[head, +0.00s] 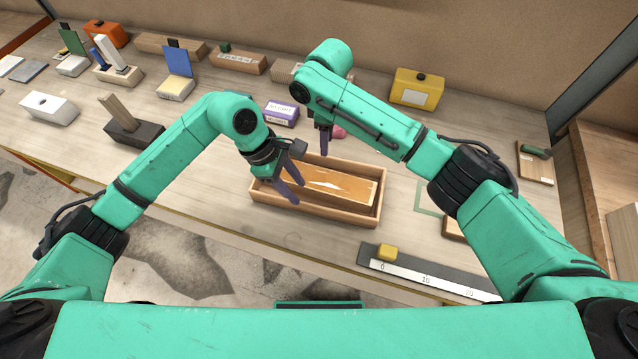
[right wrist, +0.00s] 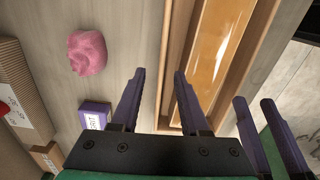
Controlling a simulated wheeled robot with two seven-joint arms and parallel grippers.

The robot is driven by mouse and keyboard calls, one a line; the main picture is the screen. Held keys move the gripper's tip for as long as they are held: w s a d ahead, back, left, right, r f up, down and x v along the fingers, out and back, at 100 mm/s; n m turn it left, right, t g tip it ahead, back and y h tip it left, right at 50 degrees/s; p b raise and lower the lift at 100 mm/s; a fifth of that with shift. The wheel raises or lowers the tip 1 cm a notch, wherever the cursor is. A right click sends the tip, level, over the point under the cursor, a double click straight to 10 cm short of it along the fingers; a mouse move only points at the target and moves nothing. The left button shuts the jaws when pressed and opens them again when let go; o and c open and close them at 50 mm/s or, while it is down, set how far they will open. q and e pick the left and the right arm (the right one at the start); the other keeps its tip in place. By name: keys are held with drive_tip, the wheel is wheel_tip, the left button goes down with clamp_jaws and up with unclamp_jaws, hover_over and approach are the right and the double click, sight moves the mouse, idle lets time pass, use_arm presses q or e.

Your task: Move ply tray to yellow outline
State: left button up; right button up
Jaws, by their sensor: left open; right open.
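The ply tray (head: 376,215) is a long, shallow wooden box in the middle of the bench, with a brown, glossy panel (head: 340,190) lying in it. My left gripper (head: 295,192) is open over the tray's left part; whether it touches the wall I cannot tell. My right gripper (head: 325,143) is open near the tray's far side. In the right wrist view, its fingertips (right wrist: 160,74) appear on either side of the tray's far rim (right wrist: 166,50), with nothing held. A pale greenish outline (head: 421,200) lies right of the tray, partly behind my right arm. No clearly yellow outline shows.
A pink lump (right wrist: 87,53) and a purple box (head: 281,113) sit beyond the tray. A yellow container (head: 417,89) stands at the back. Several blocks and holders fill the left side.

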sight(309, 204)
use_arm(q)
drive_tip(key=x, duration=0.8)
drive_tip(key=shift+s, duration=0.1)
use_arm(e)
wheel_tip(309, 204, down, 8)
drive_tip(key=shift+s+r, duration=0.1)
drive_tip(key=shift+s, duration=0.05)
use_arm(q)
drive_tip(key=shift+s+r, duration=0.1)
use_arm(e)
drive_tip(key=shift+s, duration=0.1)
use_arm(q)
clamp_jaws()
use_arm(e)
clamp_jaws()
use_arm(q)
drive_tip(key=shift+r, duration=0.1)
use_arm(e)
drive_tip(key=shift+r, duration=0.15)
